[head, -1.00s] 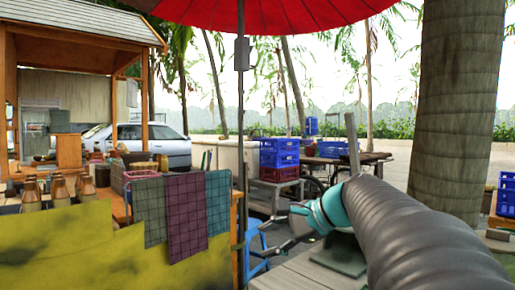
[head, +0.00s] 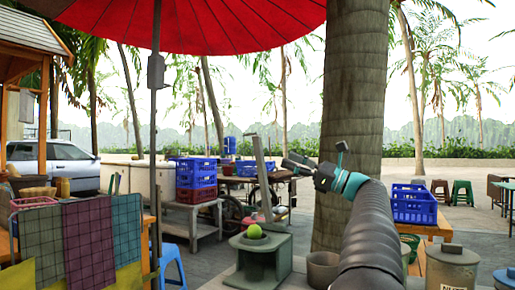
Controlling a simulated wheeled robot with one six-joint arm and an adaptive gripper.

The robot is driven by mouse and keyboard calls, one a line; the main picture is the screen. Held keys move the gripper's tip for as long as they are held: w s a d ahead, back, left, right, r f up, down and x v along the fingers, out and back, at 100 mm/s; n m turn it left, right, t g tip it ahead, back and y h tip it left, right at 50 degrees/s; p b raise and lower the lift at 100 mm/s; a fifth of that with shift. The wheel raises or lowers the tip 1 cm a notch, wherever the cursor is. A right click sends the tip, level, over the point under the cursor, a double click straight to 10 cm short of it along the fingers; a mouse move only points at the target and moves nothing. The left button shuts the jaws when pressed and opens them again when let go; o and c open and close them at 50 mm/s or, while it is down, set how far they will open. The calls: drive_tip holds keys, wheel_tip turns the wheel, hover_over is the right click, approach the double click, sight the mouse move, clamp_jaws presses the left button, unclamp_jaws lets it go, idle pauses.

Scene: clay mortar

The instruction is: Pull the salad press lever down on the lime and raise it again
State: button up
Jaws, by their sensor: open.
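The salad press (head: 268,262) is a grey-green block standing on a light bench at the lower middle of the head view. Its long grey lever (head: 262,180) is raised and stands nearly upright, leaning slightly left. The bright green lime (head: 254,231) sits on top of the press, in front of the lever's foot. My gripper (head: 313,158) is open and empty, up to the right of the lever and apart from it, in front of the palm trunk. Its fingers are small and partly seen edge-on.
A round pot (head: 322,271) stands just right of the press, and a lidded canister (head: 452,268) farther right. Blue crates (head: 414,205) sit on a wooden table. A red parasol (head: 190,28) hangs above, its pole (head: 155,150) left of the press. Cloths hang at left.

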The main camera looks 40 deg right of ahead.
sight(261, 148)
drive_tip(key=p+x, duration=0.1)
drive_tip(key=x, duration=1)
drive_tip(key=shift+w+a+r, duration=0.1)
drive_tip(key=shift+r, duration=0.05)
clamp_jaws()
drive_tip(key=shift+a, duration=0.1)
